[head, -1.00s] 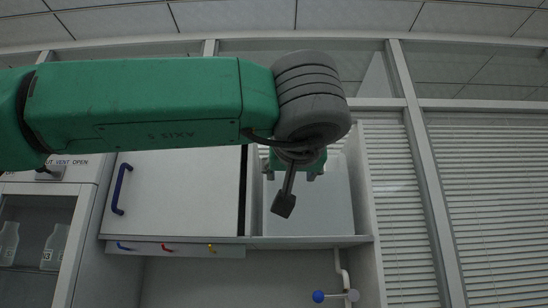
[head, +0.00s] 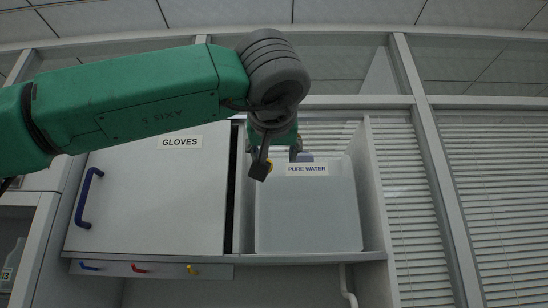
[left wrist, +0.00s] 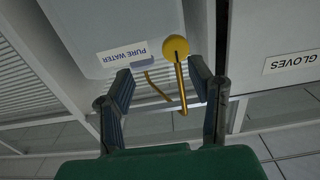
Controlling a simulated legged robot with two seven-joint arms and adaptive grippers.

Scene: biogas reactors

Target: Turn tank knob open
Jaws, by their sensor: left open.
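The pale PURE WATER tank (head: 308,220) stands in the open shelf bay right of the cabinet in the head view. My left gripper (head: 272,150) is in front of its upper left part and hides some of it. A bit of yellow (head: 270,166) shows behind the gripper. In the left wrist view, the tank (left wrist: 105,22) appears upside down. A yellow ball knob (left wrist: 176,48) on a thin yellow stem lies between and slightly beyond the open fingers of my left gripper (left wrist: 158,72). Contact with it cannot be told. My right gripper is in neither view.
A closed white GLOVES cabinet (head: 150,195) with a blue handle (head: 86,198) is left of the tank. Blue, red and yellow hooks (head: 138,268) line the rail below. Bay side walls stand close around the tank. Blinds (head: 450,200) cover the right window.

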